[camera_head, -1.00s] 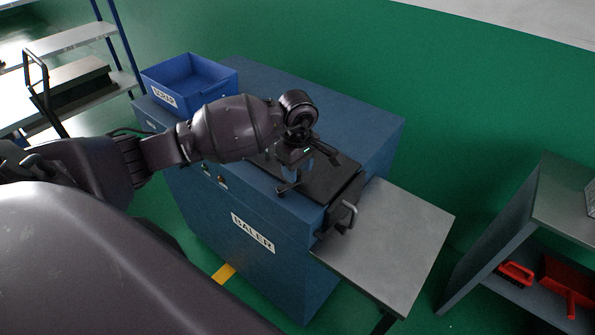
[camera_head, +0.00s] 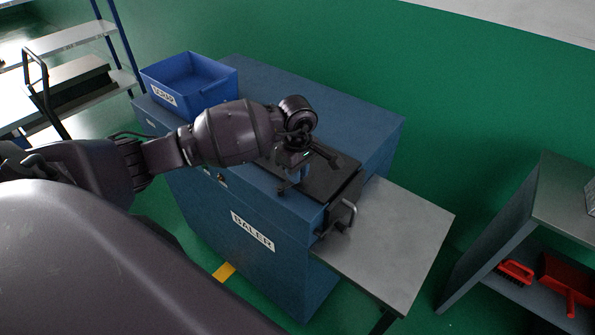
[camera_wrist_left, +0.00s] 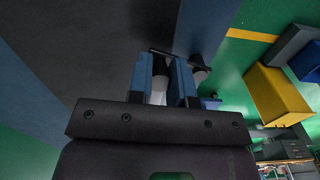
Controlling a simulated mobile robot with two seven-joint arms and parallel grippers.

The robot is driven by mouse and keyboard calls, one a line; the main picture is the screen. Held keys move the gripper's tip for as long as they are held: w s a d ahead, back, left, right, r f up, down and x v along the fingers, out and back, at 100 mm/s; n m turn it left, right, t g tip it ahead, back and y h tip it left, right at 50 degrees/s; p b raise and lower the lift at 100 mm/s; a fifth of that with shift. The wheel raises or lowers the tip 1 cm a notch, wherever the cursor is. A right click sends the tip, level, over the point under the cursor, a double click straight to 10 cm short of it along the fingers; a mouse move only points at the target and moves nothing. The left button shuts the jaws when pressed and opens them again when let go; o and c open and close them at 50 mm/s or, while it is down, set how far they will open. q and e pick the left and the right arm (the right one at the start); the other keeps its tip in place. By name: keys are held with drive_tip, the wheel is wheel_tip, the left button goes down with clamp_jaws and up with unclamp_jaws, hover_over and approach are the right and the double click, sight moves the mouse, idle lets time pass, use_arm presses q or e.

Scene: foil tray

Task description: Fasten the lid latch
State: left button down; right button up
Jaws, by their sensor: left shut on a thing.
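The blue baler (camera_head: 300,262) stands in the middle of the head view, with its dark lid (camera_head: 335,178) lying flat on the top. My left gripper (camera_head: 284,187) is over the lid's near edge, pointing down. In the left wrist view its two blue fingers (camera_wrist_left: 167,82) are close together, shut on a small dark piece, apparently the lid latch (camera_wrist_left: 163,52), whose thin bar shows at the fingertips. Pale rounded shapes show between and beside the fingers. The fingers hide most of the held piece, so I cannot tell whether the latch is fastened. My right gripper is not in view.
A blue scrap bin (camera_head: 190,85) stands on the baler's far left top. A shelf (camera_head: 570,215) with red tools stands at the right.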

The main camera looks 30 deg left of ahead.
use_arm(q)
drive_tip(key=shift+w+a+n+b, duration=0.15)
drive_tip(key=shift+a+n+b, duration=0.45)
drive_tip(key=shift+n, duration=0.4)
drive_tip(key=shift+a+n+b, duration=0.15)
drive_tip(key=shift+n+b, duration=0.2)
drive_tip(key=shift+n, duration=0.25)
drive_tip(key=c, duration=1.1)
unclamp_jaws()
drive_tip(key=shift+o, duration=0.2)
drive_tip(key=shift+r, duration=0.55)
wheel_tip(320, 180, up, 10)
drive_tip(key=shift+b, duration=0.3)
